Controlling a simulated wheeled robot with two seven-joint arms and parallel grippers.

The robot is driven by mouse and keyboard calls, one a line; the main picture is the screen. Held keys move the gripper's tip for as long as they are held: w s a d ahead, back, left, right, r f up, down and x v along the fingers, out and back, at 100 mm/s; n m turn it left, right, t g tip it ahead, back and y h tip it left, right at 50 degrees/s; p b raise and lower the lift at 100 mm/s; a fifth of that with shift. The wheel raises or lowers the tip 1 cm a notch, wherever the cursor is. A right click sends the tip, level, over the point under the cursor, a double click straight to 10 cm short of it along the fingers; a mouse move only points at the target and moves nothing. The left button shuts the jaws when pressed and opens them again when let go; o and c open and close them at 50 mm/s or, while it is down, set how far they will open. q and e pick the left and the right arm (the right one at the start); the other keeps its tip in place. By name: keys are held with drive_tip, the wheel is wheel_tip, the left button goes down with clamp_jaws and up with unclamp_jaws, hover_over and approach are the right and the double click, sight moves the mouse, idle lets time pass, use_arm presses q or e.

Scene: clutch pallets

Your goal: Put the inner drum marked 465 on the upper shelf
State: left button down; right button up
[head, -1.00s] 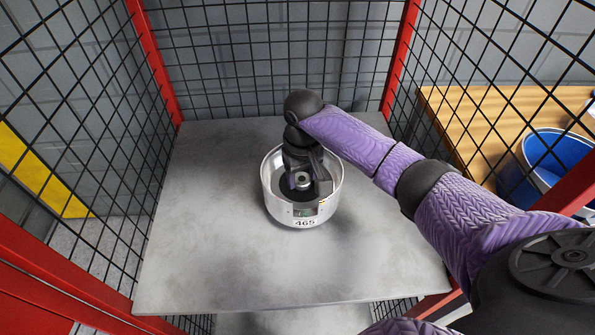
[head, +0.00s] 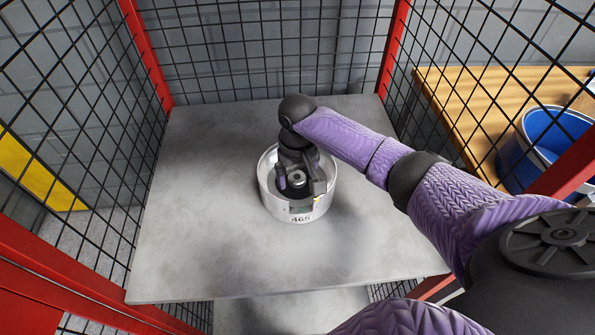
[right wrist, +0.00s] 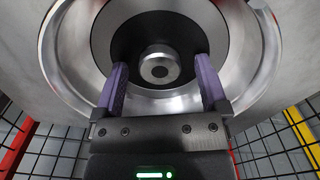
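The inner drum (head: 302,209) is a round silver metal tub with a 465 label on its front wall. It stands upright on the grey upper shelf (head: 200,250), near the middle. My right gripper (head: 299,184) reaches down inside the drum. In the right wrist view its two purple fingers (right wrist: 161,75) are spread on either side of the drum's central hub (right wrist: 160,66), with a visible gap on each side. The gripper is open and holds nothing. My left gripper is not in view.
Red posts (head: 147,55) and black wire mesh enclose the shelf at the back and sides. Bare shelf lies around the drum. A wooden table (head: 450,95) with a blue-lined bin (head: 550,135) stands outside the mesh on the right.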

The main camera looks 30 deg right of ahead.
sight(297, 177)
wheel_tip(297, 177, up, 12)
drive_tip(key=p, duration=0.5)
